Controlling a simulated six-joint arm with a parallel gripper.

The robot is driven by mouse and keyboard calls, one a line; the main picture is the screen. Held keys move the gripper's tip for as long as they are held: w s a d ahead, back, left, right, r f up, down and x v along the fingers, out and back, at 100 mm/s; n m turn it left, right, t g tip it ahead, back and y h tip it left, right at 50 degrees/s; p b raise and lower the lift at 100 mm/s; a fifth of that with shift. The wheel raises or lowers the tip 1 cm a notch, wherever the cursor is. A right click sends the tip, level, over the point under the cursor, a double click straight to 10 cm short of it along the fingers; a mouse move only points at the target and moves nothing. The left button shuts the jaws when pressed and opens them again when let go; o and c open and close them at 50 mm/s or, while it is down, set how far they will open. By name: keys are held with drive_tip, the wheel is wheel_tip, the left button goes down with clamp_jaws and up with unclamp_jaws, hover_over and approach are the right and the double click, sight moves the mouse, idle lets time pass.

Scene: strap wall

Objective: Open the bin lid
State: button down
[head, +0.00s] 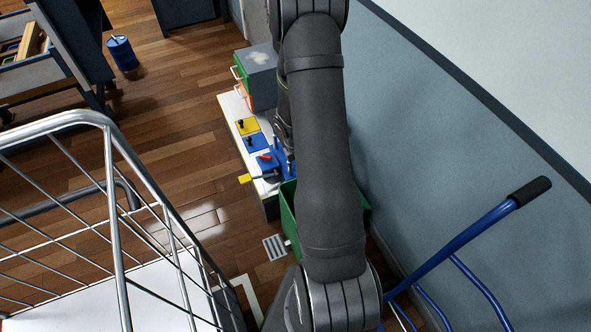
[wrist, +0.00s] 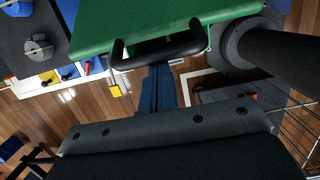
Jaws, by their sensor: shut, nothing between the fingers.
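In the wrist view, the green bin lid (wrist: 130,22) fills the top middle, with a black bar handle (wrist: 165,48) along its near edge. My gripper (wrist: 158,68) points toward this handle with its dark blue fingers shut and empty. The fingertips are at or just below the handle; I cannot tell whether they touch it. In the head view, the green bin (head: 288,212) stands by the wall, mostly hidden behind my arm. The lid's handle and my fingertips are hidden or unclear there.
A white bench with yellow (head: 247,126) and blue panels stands beyond the bin, with a grey-topped cabinet (head: 258,60) behind. A grey pedal (head: 275,247) is at floor level. A wire cart (head: 110,200) stands left, a blue hand truck (head: 465,235) right. The floor between is clear.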

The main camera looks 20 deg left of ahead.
drive_tip(key=w+d+r, duration=0.4)
drive_tip(key=w+d, duration=0.5)
drive_tip(key=w+d+r, duration=0.4)
drive_tip(key=w+d, duration=0.6)
drive_tip(key=shift+g+y, duration=0.4)
drive_tip(key=shift+w+d, duration=0.15)
drive_tip(key=shift+d, duration=0.05)
wheel_tip(320, 180, up, 17)
drive_tip(key=s+a, duration=0.1)
drive_tip(key=shift+s+a+r, duration=0.15)
drive_tip(key=shift+s+a, duration=0.15)
drive_tip(key=shift+a, duration=0.1)
